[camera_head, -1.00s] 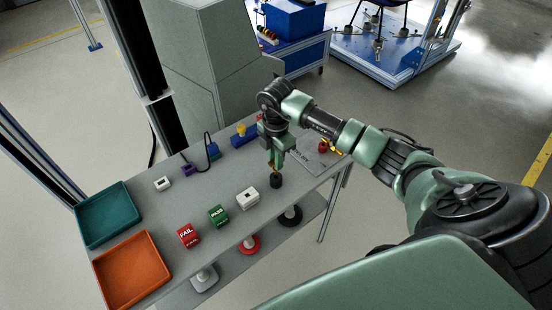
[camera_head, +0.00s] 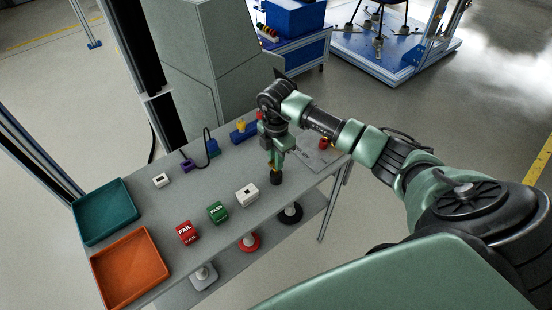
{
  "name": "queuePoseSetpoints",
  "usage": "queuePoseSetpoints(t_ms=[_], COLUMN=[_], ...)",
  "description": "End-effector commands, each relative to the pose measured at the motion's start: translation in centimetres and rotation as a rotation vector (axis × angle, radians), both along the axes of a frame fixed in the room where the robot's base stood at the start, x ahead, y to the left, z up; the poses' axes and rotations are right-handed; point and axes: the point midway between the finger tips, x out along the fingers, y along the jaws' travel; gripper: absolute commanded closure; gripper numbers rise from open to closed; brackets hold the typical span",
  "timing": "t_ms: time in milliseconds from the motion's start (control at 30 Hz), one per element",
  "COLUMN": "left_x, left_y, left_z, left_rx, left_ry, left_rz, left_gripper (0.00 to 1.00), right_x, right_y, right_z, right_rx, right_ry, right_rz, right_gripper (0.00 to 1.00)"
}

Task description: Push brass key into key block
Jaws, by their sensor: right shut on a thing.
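My right gripper (camera_head: 276,168) points down over the right part of the grey table. It is shut on a small dark cylindrical piece (camera_head: 276,179), which shows just under the fingertips at table height. I cannot tell whether that piece touches the table top. A blue block (camera_head: 243,135) with a yellow piece (camera_head: 240,126) on top stands at the table's back edge, left of my right wrist. It may be the key block, but the view is too small to be sure. I cannot make out a brass key for certain. My left gripper is not in view.
The table (camera_head: 210,185) also holds a teal tray (camera_head: 131,227), an orange tray (camera_head: 100,270), a red FAIL block (camera_head: 187,233), a green PASS block (camera_head: 217,212), white boxes (camera_head: 247,195) and a purple piece with a cable (camera_head: 187,166). A red object (camera_head: 323,143) lies at the right end.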

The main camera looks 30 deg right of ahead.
Motion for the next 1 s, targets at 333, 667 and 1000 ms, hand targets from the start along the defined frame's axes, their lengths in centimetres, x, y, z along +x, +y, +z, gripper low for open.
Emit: queuePoseSetpoints(t_ms=[333, 667, 1000], left_x=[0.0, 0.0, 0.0], left_y=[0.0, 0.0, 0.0], left_z=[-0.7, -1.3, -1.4], left_rx=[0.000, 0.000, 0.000], left_ry=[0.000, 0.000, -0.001], left_rz=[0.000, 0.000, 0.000], left_gripper=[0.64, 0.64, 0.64], right_x=[0.0, 0.0, 0.0], right_y=[0.0, 0.0, 0.0], right_z=[-1.0, -1.8, -2.1], right_rx=[0.000, 0.000, 0.000], right_ry=[0.001, 0.000, 0.000], right_rz=[0.000, 0.000, 0.000], right_gripper=[1.00, 1.00, 0.59])
